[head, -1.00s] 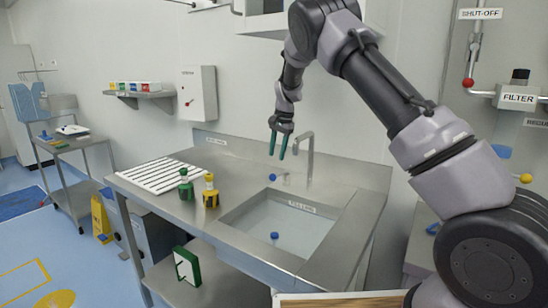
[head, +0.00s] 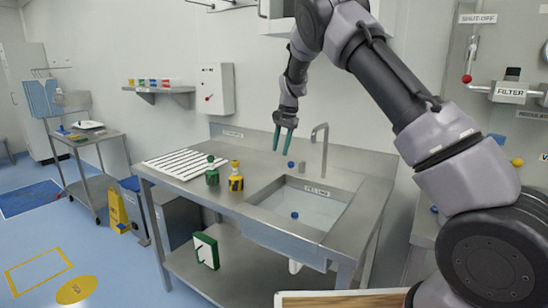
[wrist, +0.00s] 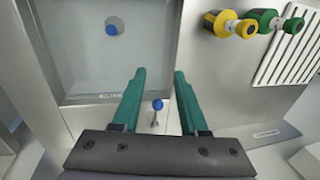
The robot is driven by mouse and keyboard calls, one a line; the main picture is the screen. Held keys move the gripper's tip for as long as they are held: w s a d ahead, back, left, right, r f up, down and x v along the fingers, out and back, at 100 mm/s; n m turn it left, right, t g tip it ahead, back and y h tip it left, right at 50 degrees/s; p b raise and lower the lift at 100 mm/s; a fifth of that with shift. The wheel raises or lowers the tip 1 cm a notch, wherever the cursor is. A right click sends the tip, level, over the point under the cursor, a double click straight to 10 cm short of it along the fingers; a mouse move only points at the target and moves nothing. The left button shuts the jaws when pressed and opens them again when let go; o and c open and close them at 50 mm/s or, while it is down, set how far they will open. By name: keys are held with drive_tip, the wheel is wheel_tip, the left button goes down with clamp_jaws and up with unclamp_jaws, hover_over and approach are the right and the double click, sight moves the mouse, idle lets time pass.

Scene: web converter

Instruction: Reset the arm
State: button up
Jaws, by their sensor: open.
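My gripper (head: 283,143) hangs fingers down above the back of the steel sink counter (head: 256,212), left of the faucet (head: 323,145). Its two green fingers are apart with nothing between them in the head view. In the wrist view my gripper (wrist: 160,85) shows open fingers, with a blue-tipped faucet lever (wrist: 157,105) showing in the gap, below and apart from them. My arm reaches in from the right of the head view.
A green bottle (head: 212,172) and a yellow bottle (head: 236,178) stand left of the sink basin (head: 310,205), near a white slatted rack (head: 183,160). A wall box (head: 215,88) and shelf (head: 160,91) are behind. A trolley (head: 90,140) stands left.

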drive_tip(key=s+d+r+t+y, duration=0.1)
drive_tip(key=s+d+r, duration=0.6)
drive_tip(key=r, duration=0.3)
drive_tip(key=s+d+r+t+y, duration=0.1)
drive_tip(key=s+d+r, duration=0.6)
drive_tip(key=r, duration=0.2)
drive_tip(key=s+d+r+n+t+h, duration=0.1)
drive_tip(key=s+d, duration=0.3)
drive_tip(key=s, duration=0.9)
drive_tip(key=s+d+r+n+t+h, duration=0.1)
drive_tip(key=s+d, duration=0.3)
drive_tip(key=s, duration=0.9)
drive_tip(key=shift+s+d+r+n+t, duration=0.2)
drive_tip(key=shift+r+n+t, duration=0.1)
drive_tip(key=shift+r+t, duration=0.5)
